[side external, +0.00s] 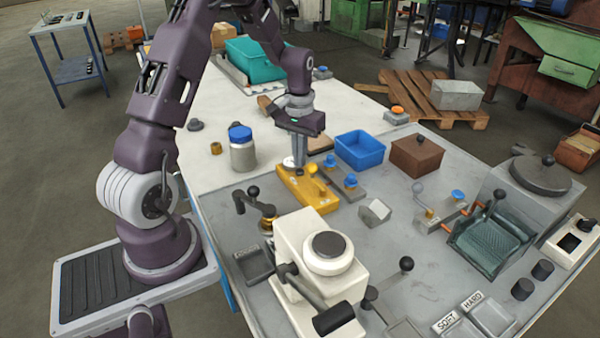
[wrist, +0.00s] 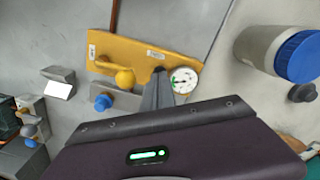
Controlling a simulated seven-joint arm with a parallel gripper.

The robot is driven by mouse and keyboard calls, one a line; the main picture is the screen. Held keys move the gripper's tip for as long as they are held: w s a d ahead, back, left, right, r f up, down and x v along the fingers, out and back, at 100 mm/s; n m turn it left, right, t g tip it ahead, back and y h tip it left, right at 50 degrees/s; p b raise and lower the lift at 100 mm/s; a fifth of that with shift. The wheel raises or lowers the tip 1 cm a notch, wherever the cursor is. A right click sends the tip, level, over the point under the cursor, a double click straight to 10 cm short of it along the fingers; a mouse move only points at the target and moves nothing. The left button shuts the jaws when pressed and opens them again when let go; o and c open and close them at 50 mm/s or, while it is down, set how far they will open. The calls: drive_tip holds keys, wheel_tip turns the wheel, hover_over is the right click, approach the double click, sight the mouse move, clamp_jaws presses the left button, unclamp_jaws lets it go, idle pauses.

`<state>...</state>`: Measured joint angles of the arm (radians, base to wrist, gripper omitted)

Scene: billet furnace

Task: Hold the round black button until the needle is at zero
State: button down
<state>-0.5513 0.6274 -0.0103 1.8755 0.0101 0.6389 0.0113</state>
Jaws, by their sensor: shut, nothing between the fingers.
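A yellow block (side external: 318,199) lies on the grey bench top, and it also fills the upper middle of the wrist view (wrist: 140,52). It carries a white round gauge (side external: 289,162) at one end and a yellow ball knob (side external: 313,168). The gauge face shows in the wrist view (wrist: 184,80) with a green mark; its needle is too small to read surely. My gripper (side external: 299,168) is shut and empty, pointing down at the block between gauge and knob. In the wrist view, my fingers (wrist: 158,76) hide the spot beneath them. The round black button is not clearly visible; contact cannot be told.
A grey jar with a blue lid (side external: 242,150) stands left of my gripper. A blue bin (side external: 360,149) and a brown box (side external: 416,156) stand to the right. A black-knobbed crank (side external: 253,193) and a cream machine (side external: 315,262) stand in front.

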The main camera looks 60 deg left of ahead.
sight(300, 170)
idle(0.4)
drive_tip(key=shift+f, duration=1.1)
idle(0.8)
drive_tip(key=shift+r, duration=3.4)
